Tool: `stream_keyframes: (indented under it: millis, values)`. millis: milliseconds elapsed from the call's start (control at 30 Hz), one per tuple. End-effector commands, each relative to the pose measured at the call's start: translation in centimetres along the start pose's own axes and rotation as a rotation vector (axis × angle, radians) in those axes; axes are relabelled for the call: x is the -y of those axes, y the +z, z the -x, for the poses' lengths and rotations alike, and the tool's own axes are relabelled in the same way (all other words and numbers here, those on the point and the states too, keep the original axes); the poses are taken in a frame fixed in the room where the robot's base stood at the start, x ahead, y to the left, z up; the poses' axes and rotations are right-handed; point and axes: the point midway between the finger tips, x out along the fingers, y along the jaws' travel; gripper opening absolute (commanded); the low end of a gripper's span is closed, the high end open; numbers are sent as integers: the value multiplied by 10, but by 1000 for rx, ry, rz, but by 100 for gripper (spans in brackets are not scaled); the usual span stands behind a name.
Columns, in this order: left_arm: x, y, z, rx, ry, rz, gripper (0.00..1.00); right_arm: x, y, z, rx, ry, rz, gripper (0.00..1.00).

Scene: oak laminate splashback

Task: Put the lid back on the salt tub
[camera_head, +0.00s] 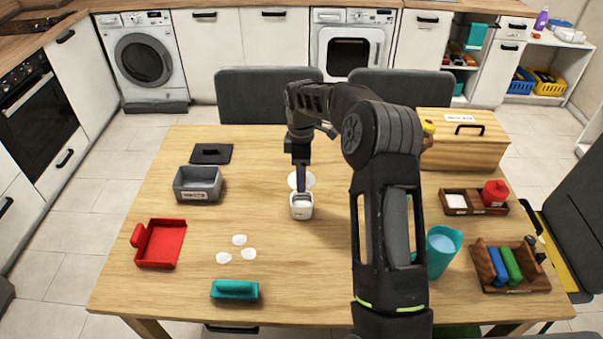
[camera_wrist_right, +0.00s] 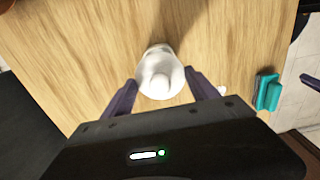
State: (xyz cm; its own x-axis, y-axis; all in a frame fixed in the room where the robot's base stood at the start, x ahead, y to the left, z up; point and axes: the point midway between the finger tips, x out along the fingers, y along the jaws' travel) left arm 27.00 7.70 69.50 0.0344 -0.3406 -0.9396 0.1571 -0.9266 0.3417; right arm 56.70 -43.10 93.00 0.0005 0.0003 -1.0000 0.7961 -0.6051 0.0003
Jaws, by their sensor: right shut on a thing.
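The white salt tub (camera_head: 302,211) stands upright on the table in the head view, with its label facing the front and its top open. My right gripper (camera_head: 301,178) points down just behind and above it. It is shut on the round white lid (camera_head: 309,181). In the right wrist view the lid's pale knob (camera_wrist_right: 160,83) shows between the two fingers of the right gripper (camera_wrist_right: 161,84). White of lid and tub merges there, so the gap between them is unclear. A dark purple fingertip at the right edge (camera_wrist_right: 311,80) looks like my left gripper's; its opening is hidden.
Left on the table are a grey box (camera_head: 180,195), its dark lid (camera_head: 211,153), a red dustpan (camera_head: 160,243), several white patches (camera_head: 239,240) and a teal brush (camera_head: 235,289). Right are a wooden box (camera_head: 470,150), a teal cup (camera_head: 440,258) and wooden trays (camera_head: 512,288).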

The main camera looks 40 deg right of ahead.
Motion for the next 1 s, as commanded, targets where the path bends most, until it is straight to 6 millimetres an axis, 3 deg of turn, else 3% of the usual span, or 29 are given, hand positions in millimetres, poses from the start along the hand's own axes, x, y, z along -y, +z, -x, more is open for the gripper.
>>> stream_keyframes:
  millis: [600,1000]
  values:
    - [8,-4,-29,-9,10,-7,36,0,0,-52,1,-1,0,30]
    - [9,-5,-34,-11,13,-9,36,0,0,-63,0,0,0,30]
